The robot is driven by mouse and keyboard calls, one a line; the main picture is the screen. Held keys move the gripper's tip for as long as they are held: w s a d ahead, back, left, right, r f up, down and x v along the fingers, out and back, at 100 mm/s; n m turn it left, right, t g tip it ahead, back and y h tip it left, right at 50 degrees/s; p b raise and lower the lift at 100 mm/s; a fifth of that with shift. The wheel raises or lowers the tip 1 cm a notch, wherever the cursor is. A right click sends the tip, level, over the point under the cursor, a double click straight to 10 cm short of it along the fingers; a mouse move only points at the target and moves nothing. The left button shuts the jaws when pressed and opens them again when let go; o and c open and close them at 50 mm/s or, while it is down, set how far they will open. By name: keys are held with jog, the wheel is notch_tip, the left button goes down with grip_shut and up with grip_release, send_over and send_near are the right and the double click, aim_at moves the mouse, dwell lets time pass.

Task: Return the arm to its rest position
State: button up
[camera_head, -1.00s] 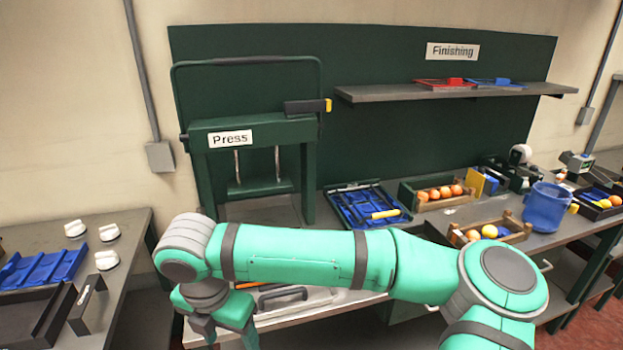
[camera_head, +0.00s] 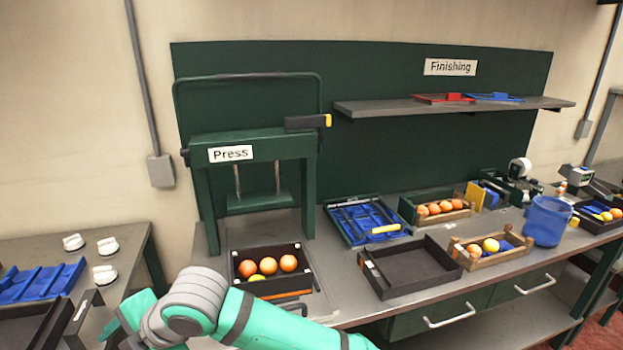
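My green and grey arm (camera_head: 250,318) crosses the lower left of the head view, low in front of the bench. Its wrist end is at the left, near the left table's edge. My gripper's fingers do not show; they are below the frame or hidden behind the wrist. A black tray (camera_head: 236,277) under the press holds several oranges (camera_head: 268,266) and one yellow fruit (camera_head: 257,278), partly hidden.
The press (camera_head: 250,150) stands on the bench. An empty black tray (camera_head: 437,272) lies mid-bench, with a blue-lined tray (camera_head: 343,230) behind it. Wooden crates (camera_head: 486,262) of fruit and a blue bucket (camera_head: 547,221) stand right. The left table (camera_head: 105,236) holds white items.

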jog(key=w+a+r+m+t+y, duration=0.2)
jog(key=a+r+m+t+y, duration=0.2)
jog(key=r+m+y, duration=0.35)
jog(key=w+d+f+m+t+h, duration=0.1)
jog(key=w+d+f+m+t, duration=0.15)
jog(key=d+m+t, duration=0.35)
jog(key=w+d+f+m+t+h, duration=0.1)
jog(key=w+d+f+m+t, duration=0.2)
jog(key=m, duration=0.4)
jog(key=s+d+f+m+t+h, duration=0.2)
jog(key=s+d+f+m+h, duration=0.3)
jog(key=f, duration=0.3)
jog(key=s+d+f+m+t+h, duration=0.2)
jog(key=s+d+f+m+h, duration=0.15)
jog(key=d+f, duration=0.4)
jog(key=s+d+f+g+h, duration=0.1)
jog(key=s+d+f+h, duration=0.1)
jog(key=s+d, duration=0.3)
jog(key=s+d+f+g+h, duration=0.1)
jog(key=s+d+f, duration=0.4)
jog(key=s, duration=0.6)
jog(key=s+d+f+m+h, duration=0.1)
jog(key=s+d+f+h, duration=0.2)
jog(key=s+d, duration=0.3)
jog(key=shift+s+f+g, duration=0.15)
jog(key=shift+s+g, duration=0.25)
jog(key=shift+s, duration=0.85)
